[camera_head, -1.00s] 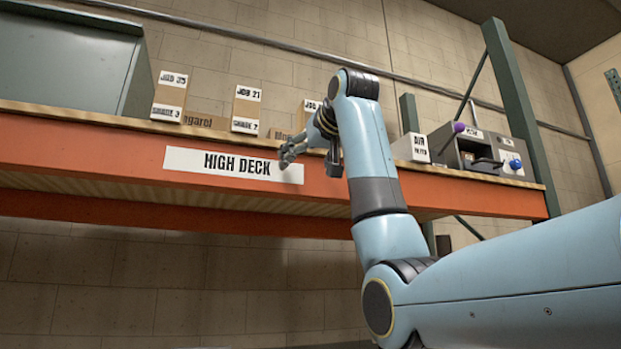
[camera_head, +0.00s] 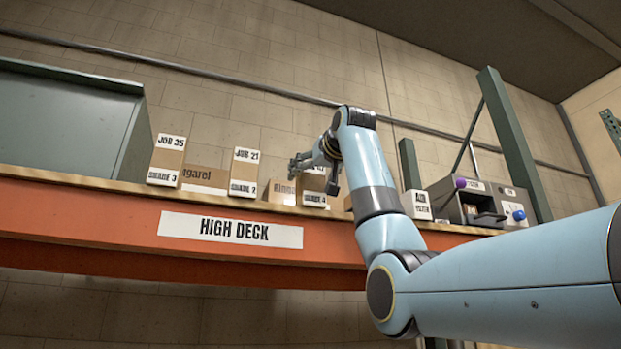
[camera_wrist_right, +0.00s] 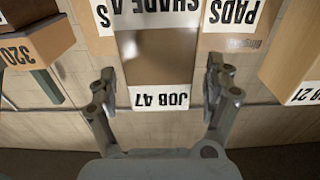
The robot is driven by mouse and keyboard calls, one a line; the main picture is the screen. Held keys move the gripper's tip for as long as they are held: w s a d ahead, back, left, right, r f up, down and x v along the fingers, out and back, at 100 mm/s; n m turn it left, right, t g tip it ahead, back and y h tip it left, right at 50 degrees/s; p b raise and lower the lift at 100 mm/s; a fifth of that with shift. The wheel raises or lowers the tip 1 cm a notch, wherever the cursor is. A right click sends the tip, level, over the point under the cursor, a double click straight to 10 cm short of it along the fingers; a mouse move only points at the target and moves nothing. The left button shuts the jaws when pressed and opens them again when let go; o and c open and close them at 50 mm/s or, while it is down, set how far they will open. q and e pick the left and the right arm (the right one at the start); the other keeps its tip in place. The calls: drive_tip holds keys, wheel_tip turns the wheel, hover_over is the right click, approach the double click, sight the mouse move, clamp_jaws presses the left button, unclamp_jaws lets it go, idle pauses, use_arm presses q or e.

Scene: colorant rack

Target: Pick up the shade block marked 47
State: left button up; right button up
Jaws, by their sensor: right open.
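The shade block marked 47 (camera_wrist_right: 165,70) is a tan upright block with white labels. In my right wrist view it appears upside down, with "JOB 47" and "SHADE 4" readable. In the head view the block (camera_head: 313,184) stands on the high deck, partly hidden by my right gripper (camera_head: 313,175). In the wrist view my right gripper (camera_wrist_right: 163,85) is open and empty, and the block shows between its two fingers. How far the fingertips are from the block is hard to tell. My left gripper is not in view.
Blocks Job 35 (camera_head: 166,158) and Job 21 (camera_head: 244,170) stand to the left on the deck. A green cabinet (camera_head: 75,120) is far left; a grey machine (camera_head: 470,200) is right. The orange deck beam (camera_head: 100,220) runs below.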

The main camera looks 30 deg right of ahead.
drive_tip(key=shift+p+x, duration=0.3)
drive_tip(key=shift+x, duration=0.8)
drive_tip(key=shift+s, duration=0.15)
drive_tip(key=shift+c, duration=1.6)
drive_tip(key=c, duration=1.1)
